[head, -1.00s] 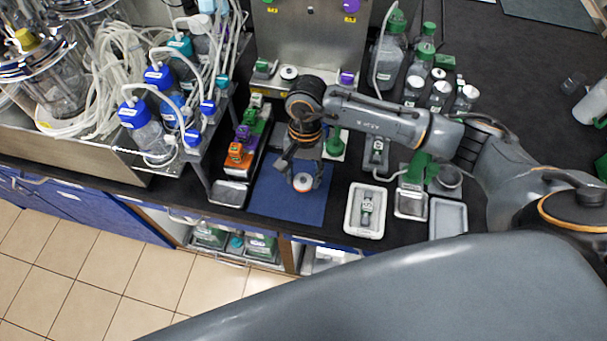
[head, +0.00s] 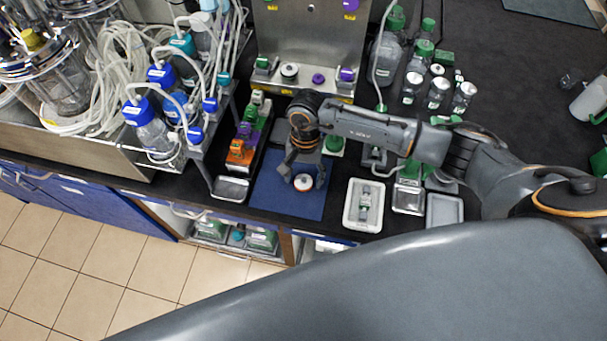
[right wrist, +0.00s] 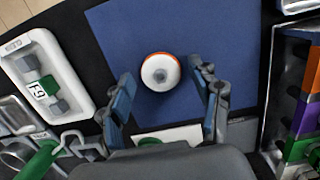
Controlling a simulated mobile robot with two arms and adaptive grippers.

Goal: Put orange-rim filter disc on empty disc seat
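The orange-rim filter disc (head: 303,183) is white on top with a small grey centre knob. It is over the blue mat and shows whole in the right wrist view (right wrist: 160,72). My right gripper (head: 304,177) is open, with a finger on each side of the disc. In the right wrist view its fingertips (right wrist: 162,76) stand well apart, with a gap between them and the disc. The steel station at the back has a round white-topped piece (head: 289,70) and a purple knob (head: 318,78). I cannot tell which seat is empty. My left gripper is not in view.
The blue mat (head: 275,205) has free room around the disc. A white tray (head: 351,222) with a small part stands right of it. A rack with orange, purple and green blocks (head: 240,152) stands left. Bottles (head: 437,92) stand at the back right.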

